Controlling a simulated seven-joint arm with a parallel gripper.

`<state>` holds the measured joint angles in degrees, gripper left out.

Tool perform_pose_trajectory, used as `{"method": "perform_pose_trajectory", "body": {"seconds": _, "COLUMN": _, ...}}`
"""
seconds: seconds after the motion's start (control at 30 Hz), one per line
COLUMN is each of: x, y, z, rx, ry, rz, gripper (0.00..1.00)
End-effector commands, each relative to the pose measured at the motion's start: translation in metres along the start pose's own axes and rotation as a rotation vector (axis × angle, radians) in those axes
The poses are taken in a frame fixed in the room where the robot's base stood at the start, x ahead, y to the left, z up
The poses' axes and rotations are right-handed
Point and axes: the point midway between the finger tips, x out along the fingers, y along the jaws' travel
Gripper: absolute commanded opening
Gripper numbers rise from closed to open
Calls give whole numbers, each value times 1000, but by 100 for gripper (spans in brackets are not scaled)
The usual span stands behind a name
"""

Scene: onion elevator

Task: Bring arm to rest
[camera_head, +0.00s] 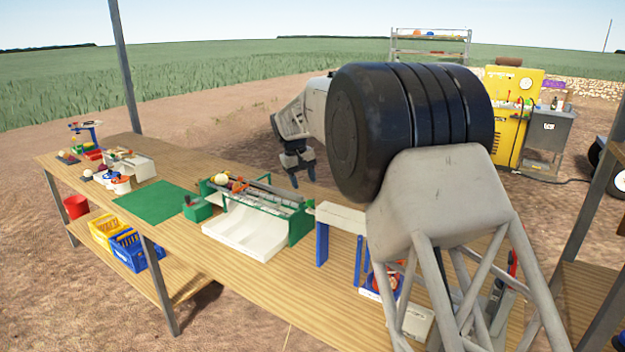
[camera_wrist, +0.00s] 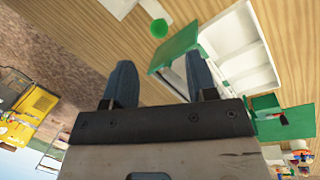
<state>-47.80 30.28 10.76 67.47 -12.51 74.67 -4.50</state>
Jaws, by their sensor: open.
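My gripper (camera_head: 301,172) hangs in the air at the back edge of the wooden table, behind the green-framed onion elevator. In the wrist view my gripper (camera_wrist: 160,85) shows two blue-grey fingers spread apart with nothing between them. The onion elevator (camera_head: 270,198) has a white tray (camera_head: 245,231) at its front and a pale onion (camera_head: 221,179) at its upper left. Part of a green and white structure also shows in the wrist view (camera_wrist: 235,45), beyond the fingers. My large dark arm joint hides part of the table's right side.
A green mat (camera_head: 158,203) and a small green box (camera_head: 198,209) lie left of the elevator. A white and blue stand (camera_head: 340,217) is right of it. Yellow (camera_head: 106,231) and blue (camera_head: 138,252) crates sit on the lower shelf. Open ground lies behind the table.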

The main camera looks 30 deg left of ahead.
Motion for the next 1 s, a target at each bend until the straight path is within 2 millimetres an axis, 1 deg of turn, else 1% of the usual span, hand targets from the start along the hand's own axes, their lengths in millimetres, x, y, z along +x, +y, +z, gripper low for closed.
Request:
{"method": "perform_pose_trajectory", "body": {"seconds": 0.33, "x": -1, "y": 3, "z": 3, "rx": 3, "ry": 1, "rz": -1, "gripper": 52}}
{"method": "perform_pose_trajectory", "body": {"seconds": 0.47, "x": -6, "y": 14, "z": 13, "rx": 16, "ry": 4, "rz": -4, "gripper": 52}}
{"method": "perform_pose_trajectory", "body": {"seconds": 0.53, "x": -8, "y": 24, "z": 22, "rx": 28, "ry": 4, "rz": -7, "gripper": 52}}
{"method": "perform_pose_trajectory", "body": {"seconds": 0.67, "x": -16, "y": 47, "z": 48, "rx": 59, "ry": 10, "rz": -14, "gripper": 52}}
{"method": "perform_pose_trajectory", "body": {"seconds": 0.77, "x": -23, "y": 69, "z": 74, "rx": 89, "ry": 14, "rz": -21, "gripper": 52}}
{"method": "perform_pose_trajectory", "body": {"seconds": 0.9, "x": -32, "y": 99, "z": 114, "rx": 134, "ry": 21, "rz": -30, "gripper": 52}}
{"method": "perform_pose_trajectory", "body": {"seconds": 0.97, "x": -36, "y": 111, "z": 132, "rx": 154, "ry": 24, "rz": -34, "gripper": 52}}
{"method": "perform_pose_trajectory", "body": {"seconds": 1.0, "x": -37, "y": 118, "z": 144, "rx": 167, "ry": 26, "rz": -37, "gripper": 52}}
